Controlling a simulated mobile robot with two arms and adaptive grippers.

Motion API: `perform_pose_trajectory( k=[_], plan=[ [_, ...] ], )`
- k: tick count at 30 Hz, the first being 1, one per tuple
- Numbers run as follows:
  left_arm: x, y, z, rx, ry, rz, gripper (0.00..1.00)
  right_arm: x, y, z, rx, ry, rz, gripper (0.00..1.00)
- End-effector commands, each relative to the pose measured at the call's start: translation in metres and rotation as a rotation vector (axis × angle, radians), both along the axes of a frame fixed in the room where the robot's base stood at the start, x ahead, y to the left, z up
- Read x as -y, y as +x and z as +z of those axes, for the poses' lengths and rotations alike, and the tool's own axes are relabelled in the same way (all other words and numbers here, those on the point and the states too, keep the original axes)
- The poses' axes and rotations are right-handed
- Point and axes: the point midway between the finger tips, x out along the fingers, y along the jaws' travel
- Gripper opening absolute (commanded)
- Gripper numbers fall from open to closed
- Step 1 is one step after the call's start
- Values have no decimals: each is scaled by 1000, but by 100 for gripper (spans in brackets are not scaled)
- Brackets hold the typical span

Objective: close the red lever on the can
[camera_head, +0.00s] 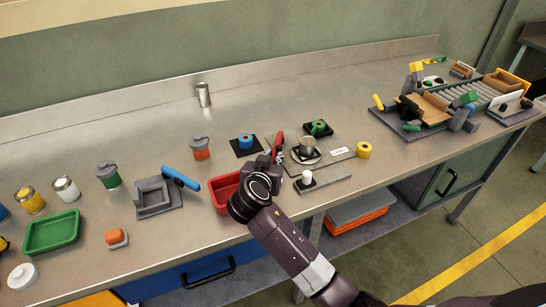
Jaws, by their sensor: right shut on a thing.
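The can (307,145) is a small metallic can standing upright on a round seat on a grey plate, right of the middle. The red lever (279,143) stands up steeply just left of the can, with dark marks on it. My right gripper (275,161) comes in from the lower right, left of the can. It is shut on the red lever at its lower part. The wrist and fingers hide the lever's lower end and part of the plate. My left gripper is out of view.
A red tray (222,190) lies partly under my right wrist. A blue-handled clamp (180,180) is left. The table's back strip is mostly clear.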

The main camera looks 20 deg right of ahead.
Motion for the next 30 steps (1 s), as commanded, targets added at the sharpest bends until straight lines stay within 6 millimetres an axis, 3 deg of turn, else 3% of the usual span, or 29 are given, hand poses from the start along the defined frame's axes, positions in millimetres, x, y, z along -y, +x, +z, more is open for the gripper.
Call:
perform_pose_trajectory(
  k=[8,30],
  plan=[
    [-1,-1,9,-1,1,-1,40,7,-4,1,-3,0,56,0],
    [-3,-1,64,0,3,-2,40,52,-16,3,-1,-1,459,0]
  ],
)
